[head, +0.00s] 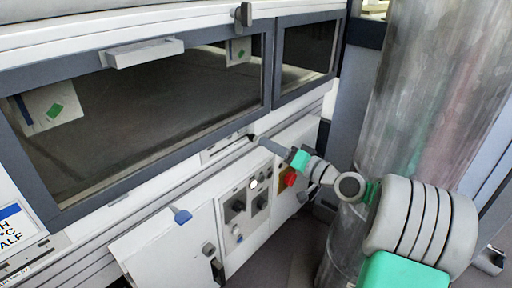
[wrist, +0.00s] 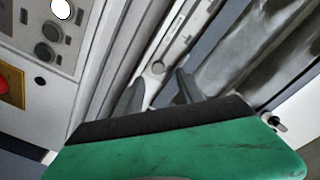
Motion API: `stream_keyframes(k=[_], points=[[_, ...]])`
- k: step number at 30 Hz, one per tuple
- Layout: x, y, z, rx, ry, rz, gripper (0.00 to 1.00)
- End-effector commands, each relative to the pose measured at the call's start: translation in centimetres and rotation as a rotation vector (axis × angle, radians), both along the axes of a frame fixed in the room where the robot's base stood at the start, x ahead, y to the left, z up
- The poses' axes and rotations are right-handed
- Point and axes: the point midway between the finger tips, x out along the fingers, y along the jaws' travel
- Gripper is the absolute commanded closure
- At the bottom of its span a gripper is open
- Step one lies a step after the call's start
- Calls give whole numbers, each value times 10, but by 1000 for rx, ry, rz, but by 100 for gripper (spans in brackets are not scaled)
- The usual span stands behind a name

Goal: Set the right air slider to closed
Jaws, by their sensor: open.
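The right air slider (head: 222,147) is a pale slotted strip on the ledge under the oven window. In the wrist view its strip (wrist: 178,38) runs diagonally, with a small round feature (wrist: 158,67) near its lower end. My gripper (head: 254,138) is at the right end of this strip in the head view. In the wrist view my gripper (wrist: 158,84) has its two grey fingers apart, one on each side of the strip's lower end, with nothing seen between them. Whether the fingers touch the slider is unclear. The slider's tab is hidden or too small to make out.
Below the ledge is a control panel (head: 246,208) with knobs and a red button (head: 290,177). Another slotted strip (head: 28,262) lies at the far left. A large metal cylinder (head: 425,90) stands close on the right.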

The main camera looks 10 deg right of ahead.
Motion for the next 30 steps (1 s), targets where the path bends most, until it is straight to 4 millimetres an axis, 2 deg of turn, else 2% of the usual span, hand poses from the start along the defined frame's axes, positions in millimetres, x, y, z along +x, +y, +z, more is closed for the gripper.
stream_keyframes(k=[3,7,17,30], points=[[21,16,0,-3,1,5,56],[37,26,0,-5,2,1,56],[41,27,1,-2,2,-1,57],[41,27,1,-2,1,0,93]])
